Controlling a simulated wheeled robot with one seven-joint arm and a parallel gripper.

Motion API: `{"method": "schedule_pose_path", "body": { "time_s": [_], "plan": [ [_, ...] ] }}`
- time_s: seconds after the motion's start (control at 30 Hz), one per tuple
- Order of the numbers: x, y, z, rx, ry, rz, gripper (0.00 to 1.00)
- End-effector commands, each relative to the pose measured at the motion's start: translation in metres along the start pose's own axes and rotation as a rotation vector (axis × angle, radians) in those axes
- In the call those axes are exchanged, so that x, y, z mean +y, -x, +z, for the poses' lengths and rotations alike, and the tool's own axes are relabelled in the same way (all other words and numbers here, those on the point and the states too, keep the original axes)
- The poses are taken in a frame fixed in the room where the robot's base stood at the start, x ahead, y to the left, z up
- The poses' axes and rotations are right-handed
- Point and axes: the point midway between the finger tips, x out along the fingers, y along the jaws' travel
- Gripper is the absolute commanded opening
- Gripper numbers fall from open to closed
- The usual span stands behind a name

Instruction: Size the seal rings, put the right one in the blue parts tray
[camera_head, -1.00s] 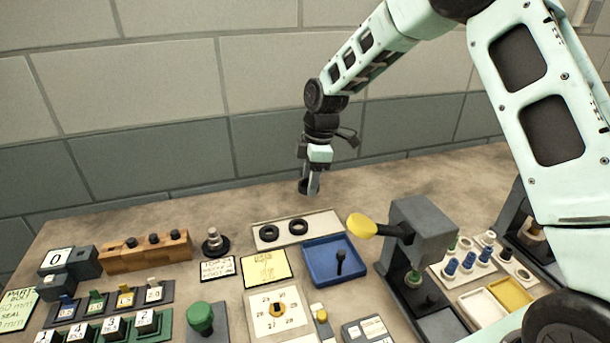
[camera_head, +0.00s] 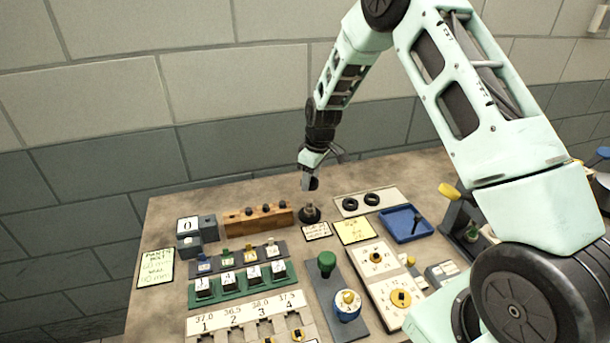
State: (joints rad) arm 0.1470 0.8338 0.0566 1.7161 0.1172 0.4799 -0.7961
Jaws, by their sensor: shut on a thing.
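My gripper (camera_head: 309,180) is shut on a black seal ring (camera_head: 314,184), held edge-on and partly hidden by the fingers. It hangs in the air above the round stepped metal post (camera_head: 309,212) on the bench; I see a gap between them. Two more black rings, one on the left (camera_head: 350,204) and one on the right (camera_head: 372,199), lie flat in the pale tray (camera_head: 391,201). The blue parts tray (camera_head: 399,227) stands right of it, with a small dark upright thing (camera_head: 418,219) inside and no ring visible.
A wooden block with dark knobs (camera_head: 257,220) stands left of the post. A yellow note (camera_head: 355,231) and a white card (camera_head: 316,231) lie in front. A green-knobbed fixture (camera_head: 327,262) and numbered slots (camera_head: 250,312) are nearer. A yellow-handled press (camera_head: 450,192) stands right.

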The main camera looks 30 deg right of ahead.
Motion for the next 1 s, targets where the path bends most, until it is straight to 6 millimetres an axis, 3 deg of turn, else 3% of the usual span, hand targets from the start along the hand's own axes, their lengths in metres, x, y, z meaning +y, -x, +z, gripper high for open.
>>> {"method": "schedule_pose_path", "body": {
  "time_s": [0.6,1.0],
  "plan": [
    [0.000,-0.046,0.007,0.000,0.001,0.000,0.27],
    [0.000,-0.051,0.007,0.000,0.002,0.000,0.27]
  ]
}}
